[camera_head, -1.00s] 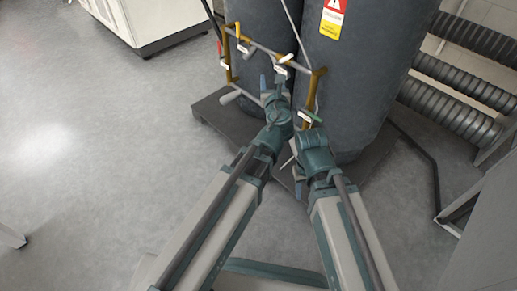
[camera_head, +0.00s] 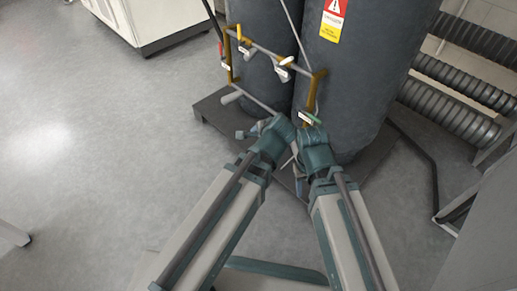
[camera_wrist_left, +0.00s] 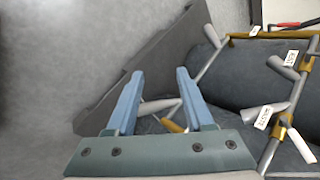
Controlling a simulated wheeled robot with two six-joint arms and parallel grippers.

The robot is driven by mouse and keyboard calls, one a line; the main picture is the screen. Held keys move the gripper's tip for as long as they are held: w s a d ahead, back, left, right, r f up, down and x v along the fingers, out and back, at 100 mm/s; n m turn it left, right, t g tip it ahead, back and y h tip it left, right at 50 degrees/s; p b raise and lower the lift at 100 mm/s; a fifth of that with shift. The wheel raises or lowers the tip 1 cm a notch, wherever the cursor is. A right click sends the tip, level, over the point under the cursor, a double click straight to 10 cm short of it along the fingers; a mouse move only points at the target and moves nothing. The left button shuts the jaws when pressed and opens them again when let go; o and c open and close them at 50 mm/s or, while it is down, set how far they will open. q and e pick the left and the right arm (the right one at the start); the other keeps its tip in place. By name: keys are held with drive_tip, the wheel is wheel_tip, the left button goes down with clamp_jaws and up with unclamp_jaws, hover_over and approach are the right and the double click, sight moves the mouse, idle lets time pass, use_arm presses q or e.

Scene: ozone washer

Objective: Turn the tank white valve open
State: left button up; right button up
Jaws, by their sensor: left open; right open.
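Dark grey tanks (camera_head: 348,85) carry a pipe frame with several small valves. A whitish valve handle (camera_head: 282,73) hangs at the middle of the upper pipe, beside a white tag. Another pale lever (camera_head: 231,97) sticks out at the lower left. My left gripper (camera_head: 247,131) is open and empty, below and in front of the frame. In the left wrist view its blue fingers (camera_wrist_left: 160,100) are apart, with a pale lever (camera_wrist_left: 158,105) seen between them; contact cannot be told. A white handle (camera_wrist_left: 302,145) shows at the right there. My right gripper (camera_head: 296,177) is open, low before the tanks, partly hidden.
The tanks stand on a dark platform (camera_head: 215,112). Ribbed hoses (camera_head: 455,90) lie at the right.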

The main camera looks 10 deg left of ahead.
use_arm(q)
drive_tip(key=shift+s+d+f+n+g+h, duration=0.15)
drive_tip(key=shift+s+d+f+n+g, duration=0.15)
drive_tip(key=shift+s+n, duration=0.25)
drive_tip(key=shift+s+d+f+n+g+h, duration=0.1)
drive_tip(key=shift+s+d+f+n+g, duration=0.15)
drive_tip(key=shift+s+n, duration=0.35)
drive_tip(key=shift+s+d+f+n+g+h, duration=0.2)
drive_tip(key=shift+s+f+n+g, duration=0.15)
drive_tip(key=shift+s, duration=0.35)
drive_tip(key=shift+c, duration=0.3)
